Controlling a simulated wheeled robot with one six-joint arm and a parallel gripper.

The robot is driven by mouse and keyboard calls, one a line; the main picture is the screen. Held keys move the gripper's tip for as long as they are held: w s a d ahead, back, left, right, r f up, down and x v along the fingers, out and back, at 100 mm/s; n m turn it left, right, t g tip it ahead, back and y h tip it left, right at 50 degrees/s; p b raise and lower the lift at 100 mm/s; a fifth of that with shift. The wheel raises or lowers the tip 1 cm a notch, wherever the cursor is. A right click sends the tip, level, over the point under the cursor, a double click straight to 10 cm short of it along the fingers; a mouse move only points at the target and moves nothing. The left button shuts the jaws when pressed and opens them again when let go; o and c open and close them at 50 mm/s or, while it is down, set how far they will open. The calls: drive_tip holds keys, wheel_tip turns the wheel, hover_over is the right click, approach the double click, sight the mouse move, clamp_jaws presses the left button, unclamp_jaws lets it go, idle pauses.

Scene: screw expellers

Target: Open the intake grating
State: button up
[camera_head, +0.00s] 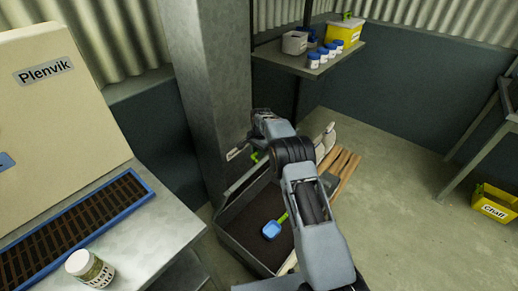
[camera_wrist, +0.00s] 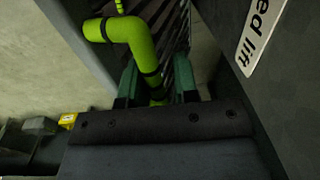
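A bright green bent handle (camera_wrist: 132,35) with black bands rises in the wrist view. Its lower end lies between the green fingers of my gripper (camera_wrist: 157,88). Whether both fingers press on it I cannot tell. Dark slats (camera_wrist: 182,45), perhaps the intake grating, show behind the handle, partly covered by it and the gripper. In the head view a bit of green (camera_head: 256,157) shows just below my wrist, beside the grey column (camera_head: 200,80). The fingers are hidden there.
A dark open bin (camera_head: 245,225) with a blue scoop (camera_head: 271,230) lies below my arm. A panel reading "ed lift" (camera_wrist: 262,30) is close on the right in the wrist view. A blue-framed grille (camera_head: 75,230) and jar (camera_head: 88,268) are at left.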

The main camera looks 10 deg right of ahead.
drive_tip(key=shift+o, duration=1.2)
drive_tip(key=shift+d+r, duration=0.1)
drive_tip(key=shift+r, duration=0.2)
drive_tip(key=shift+w, duration=0.1)
drive_tip(key=shift+d+r, duration=0.1)
drive_tip(key=shift+r, duration=0.05)
wheel_tip(320, 180, up, 14)
drive_tip(key=p, duration=0.1)
drive_tip(key=shift+s+d+f, duration=0.25)
drive_tip(key=shift+s, duration=0.15)
